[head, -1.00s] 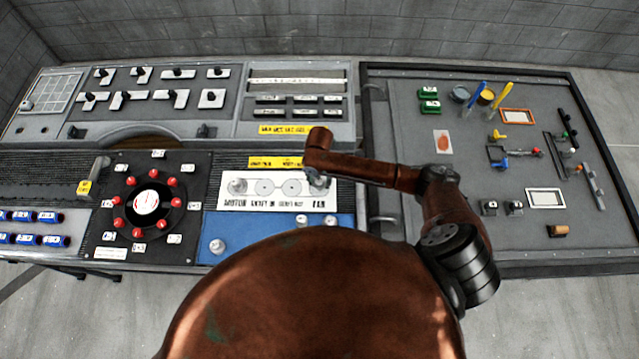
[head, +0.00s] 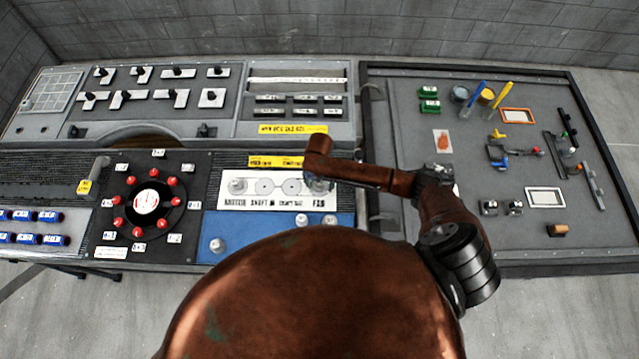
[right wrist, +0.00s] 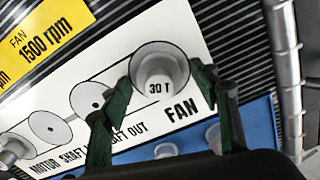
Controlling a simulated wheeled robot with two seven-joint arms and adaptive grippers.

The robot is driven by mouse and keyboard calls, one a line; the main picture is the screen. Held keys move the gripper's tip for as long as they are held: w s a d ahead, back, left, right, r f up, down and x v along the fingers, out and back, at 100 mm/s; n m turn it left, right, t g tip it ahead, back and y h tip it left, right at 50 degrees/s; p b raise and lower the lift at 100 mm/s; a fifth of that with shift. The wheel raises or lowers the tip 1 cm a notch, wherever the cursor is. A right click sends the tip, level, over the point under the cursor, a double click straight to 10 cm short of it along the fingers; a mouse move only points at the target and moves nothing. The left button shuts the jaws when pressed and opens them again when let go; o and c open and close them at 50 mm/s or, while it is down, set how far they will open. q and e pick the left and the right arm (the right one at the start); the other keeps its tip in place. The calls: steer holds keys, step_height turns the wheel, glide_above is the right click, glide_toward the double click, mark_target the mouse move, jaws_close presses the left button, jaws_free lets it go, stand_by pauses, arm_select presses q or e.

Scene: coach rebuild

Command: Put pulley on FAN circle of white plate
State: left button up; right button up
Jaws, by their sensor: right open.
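The white plate (head: 262,204) lies on the left bench, with printed circles and labels including MOTOR and FAN. A grey cup-shaped pulley marked 30 T (right wrist: 160,68) stands at the FAN end of the plate in the right wrist view. In the head view the right gripper (head: 318,182) is small and partly covered by my wrist. My left gripper is not in view.
Another pulley (head: 237,186) stands at the plate's MOTOR end. Several pulleys, including one at the left (head: 218,245), stand on the blue mat (head: 262,228) in front. A black dial panel (head: 147,205) lies left. A metal handle (head: 372,205) and a tool board (head: 400,110) lie right.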

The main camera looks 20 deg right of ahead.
step_height(320, 180, up, 11)
steer(key=shift+f+b, duration=0.15)
steer(key=shift+b, duration=0.2)
steer(key=shift+r, duration=0.8)
